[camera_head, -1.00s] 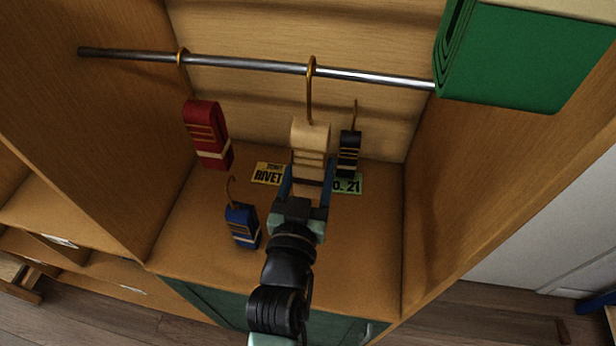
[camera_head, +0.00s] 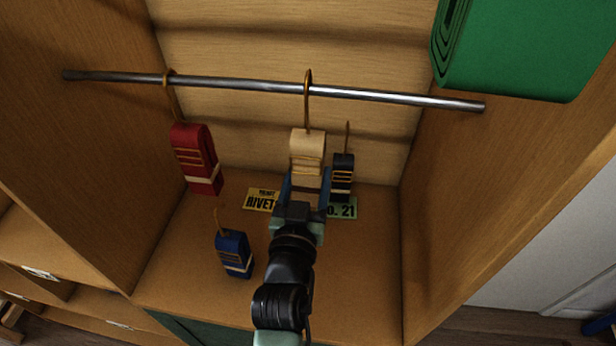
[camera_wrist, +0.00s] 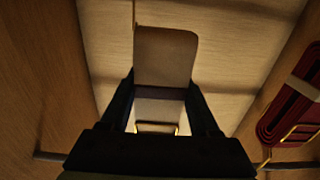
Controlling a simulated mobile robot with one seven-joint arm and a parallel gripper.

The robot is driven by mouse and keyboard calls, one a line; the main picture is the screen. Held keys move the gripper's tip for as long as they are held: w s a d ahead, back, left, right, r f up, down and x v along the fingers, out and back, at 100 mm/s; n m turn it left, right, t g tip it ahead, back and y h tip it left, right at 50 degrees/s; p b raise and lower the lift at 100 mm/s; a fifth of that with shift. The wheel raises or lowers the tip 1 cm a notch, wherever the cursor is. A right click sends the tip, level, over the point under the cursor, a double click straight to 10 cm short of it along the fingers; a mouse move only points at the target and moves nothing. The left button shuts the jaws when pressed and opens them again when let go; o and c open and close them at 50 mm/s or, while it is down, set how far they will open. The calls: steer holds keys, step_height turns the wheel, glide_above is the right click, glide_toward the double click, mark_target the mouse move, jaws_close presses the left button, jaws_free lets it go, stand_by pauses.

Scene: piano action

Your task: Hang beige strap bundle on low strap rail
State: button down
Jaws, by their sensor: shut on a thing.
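The beige strap bundle (camera_head: 308,146) is upright at the middle of the open compartment, its brass hook rising from its top to the rail. My gripper (camera_head: 306,186) is shut on the lower part of the bundle. The hook's curved top overlaps the low strap rail (camera_head: 240,84); I cannot tell from this view whether it rests on it. In the wrist view the bundle (camera_wrist: 166,58) stands between my fingers (camera_wrist: 160,105), its hook mostly out of sight.
A red bundle (camera_head: 195,158) hangs from the rail at left. A blue bundle (camera_head: 233,254) and a black bundle (camera_head: 343,176) are on the compartment floor near paper labels (camera_head: 262,199). A large green bundle (camera_head: 515,45) is at upper right. Rail between red and beige is free.

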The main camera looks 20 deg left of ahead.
steer(key=shift+f, duration=0.25)
steer(key=shift+c, duration=0.2)
jaws_free()
steer(key=shift+f, duration=0.1)
steer(key=b+v, duration=0.3)
steer(key=v, duration=1)
steer(key=shift+b, duration=0.35)
